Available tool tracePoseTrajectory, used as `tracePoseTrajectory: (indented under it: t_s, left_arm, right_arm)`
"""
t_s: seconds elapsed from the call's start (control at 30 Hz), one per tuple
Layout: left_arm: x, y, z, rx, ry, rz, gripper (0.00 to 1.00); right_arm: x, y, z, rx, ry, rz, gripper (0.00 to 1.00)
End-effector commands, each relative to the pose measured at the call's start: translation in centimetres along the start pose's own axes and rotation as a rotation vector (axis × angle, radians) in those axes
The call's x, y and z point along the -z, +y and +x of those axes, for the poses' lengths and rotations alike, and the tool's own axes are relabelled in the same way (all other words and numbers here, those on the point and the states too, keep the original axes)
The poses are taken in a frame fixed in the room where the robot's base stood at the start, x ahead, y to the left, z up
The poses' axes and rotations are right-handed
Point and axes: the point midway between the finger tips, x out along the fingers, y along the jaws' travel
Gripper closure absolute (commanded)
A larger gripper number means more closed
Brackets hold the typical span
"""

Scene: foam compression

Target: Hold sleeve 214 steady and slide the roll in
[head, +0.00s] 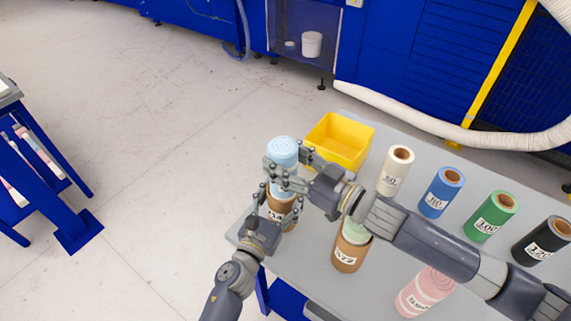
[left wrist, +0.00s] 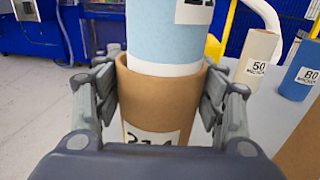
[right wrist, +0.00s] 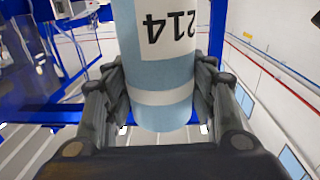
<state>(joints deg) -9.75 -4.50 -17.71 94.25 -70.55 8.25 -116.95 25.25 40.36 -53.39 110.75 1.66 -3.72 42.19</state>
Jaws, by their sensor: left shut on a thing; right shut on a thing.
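The brown cardboard sleeve 214 (head: 281,208) stands upright near the table's left edge; its label shows partly in the left wrist view (left wrist: 160,105). My left gripper (head: 280,193) is shut around the sleeve, a finger on each side. The light blue roll (head: 283,145) is upright above the sleeve, its spiral end up. My right gripper (head: 286,168) is shut on the roll. In the left wrist view the roll's lower white band (left wrist: 165,68) is at the sleeve's mouth; how deep it sits is unclear. In the right wrist view the roll (right wrist: 160,75) shows an upside-down 214 label.
A yellow bin (head: 327,157) stands just behind. A brown sleeve with a pale green roll (head: 348,256) stands to the right, under my right arm. Blue machines line the back.

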Motion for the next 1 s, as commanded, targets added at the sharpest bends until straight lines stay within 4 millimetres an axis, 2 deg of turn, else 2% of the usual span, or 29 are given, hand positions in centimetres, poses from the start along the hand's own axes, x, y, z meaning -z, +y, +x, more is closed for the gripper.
tracePoseTrajectory:
  t_s: [0.4, 0.87, 1.0]
  left_arm:
    - [0.1, -0.1, -0.1, 0.001, 0.003, -0.001, 0.61]
    - [0.1, -0.1, -0.1, 0.002, 0.002, -0.002, 0.61]
    - [0.1, -0.1, -0.1, 0.002, 0.002, -0.002, 0.61]
  right_arm:
    - [2.3, 0.0, 0.0, 0.001, 0.004, -0.002, 0.71]
    - [3.0, 0.0, 0.0, 0.001, 0.005, -0.001, 0.71]
    - [5.8, 0.3, 0.2, -0.001, 0.014, -0.007, 0.71]
